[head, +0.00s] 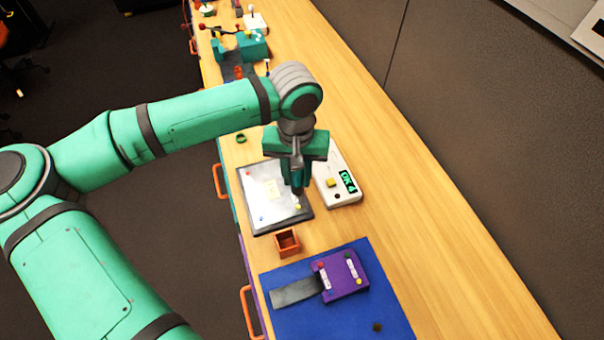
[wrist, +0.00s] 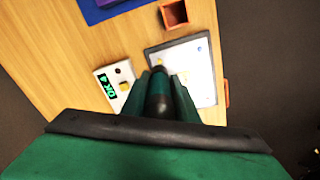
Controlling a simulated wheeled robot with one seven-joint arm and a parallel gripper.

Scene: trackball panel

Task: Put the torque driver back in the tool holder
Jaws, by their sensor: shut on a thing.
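My gripper (head: 296,182) points down above the white board with a dark rim (head: 262,200). It is shut on the torque driver (wrist: 159,95), a dark, round-topped thing seen between the fingers in the wrist view. In the head view the fingers hide most of the driver. An open, square orange-brown box (head: 288,243), which looks like the tool holder, stands on the bench just in front of the board. It also shows at the top of the wrist view (wrist: 174,14). My gripper is behind this box and higher, apart from it.
A white device with a green display (head: 346,183) stands right of the board. A purple block (head: 341,275) with a grey strip lies on a blue mat (head: 390,300) in front. Orange handles (head: 219,182) stick out along the left bench edge. The bench's right side is clear.

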